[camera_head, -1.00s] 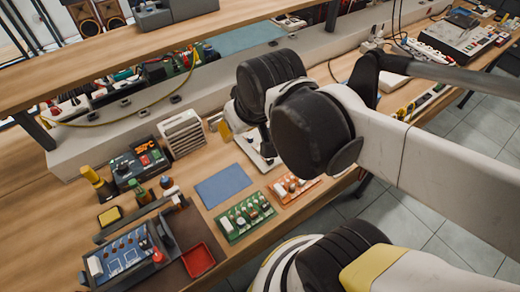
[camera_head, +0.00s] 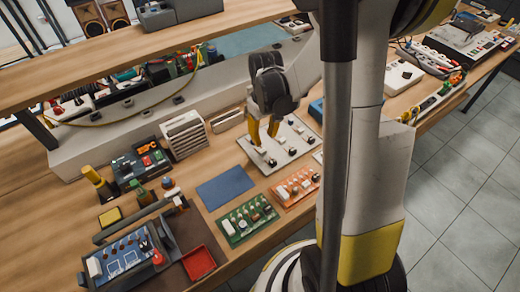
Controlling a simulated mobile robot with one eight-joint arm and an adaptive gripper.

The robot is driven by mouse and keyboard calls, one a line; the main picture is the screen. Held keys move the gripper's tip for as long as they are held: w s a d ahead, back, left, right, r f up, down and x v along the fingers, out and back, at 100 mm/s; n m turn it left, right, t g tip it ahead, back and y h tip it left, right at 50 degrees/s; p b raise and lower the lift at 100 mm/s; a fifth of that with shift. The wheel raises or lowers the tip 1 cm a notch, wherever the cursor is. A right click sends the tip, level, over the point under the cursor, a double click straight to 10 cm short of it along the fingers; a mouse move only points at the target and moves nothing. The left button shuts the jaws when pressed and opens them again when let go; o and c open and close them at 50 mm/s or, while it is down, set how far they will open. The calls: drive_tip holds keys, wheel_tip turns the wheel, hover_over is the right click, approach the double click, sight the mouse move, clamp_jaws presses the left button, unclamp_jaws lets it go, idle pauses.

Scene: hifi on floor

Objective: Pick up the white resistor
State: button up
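My gripper (camera_head: 263,138) is black with yellow fingers. It points down over the left part of a white board (camera_head: 309,133) on the bench. Its two fingers are apart, and I see nothing held between them. Small parts stand on the white board, including a pale one (camera_head: 261,150) just below the fingertips. Whether the fingers touch it I cannot tell. A white block-shaped part (camera_head: 228,227) sits on the green board (camera_head: 236,239), and a pale part (camera_head: 282,193) on the orange board (camera_head: 299,199). I cannot tell which is the white resistor.
A soldering station (camera_head: 140,163), a white vented box (camera_head: 184,134), a red tray (camera_head: 198,262) and a blue board in a holder (camera_head: 122,256) stand further left. A shelf (camera_head: 110,65) overhangs the back. My arm hides part of the right side.

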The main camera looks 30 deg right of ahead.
sight(263, 150)
drive_tip(key=f+b, duration=0.1)
drive_tip(key=f, duration=0.3)
drive_tip(key=f+b, duration=0.2)
drive_tip(key=f, duration=0.1)
drive_tip(key=shift+w+a+f, duration=0.1)
drive_tip(key=shift+w+f, duration=0.1)
drive_tip(key=shift+f, duration=0.2)
drive_tip(key=shift+r, duration=0.1)
drive_tip(key=c, duration=0.6)
drive_tip(key=shift+r, duration=0.1)
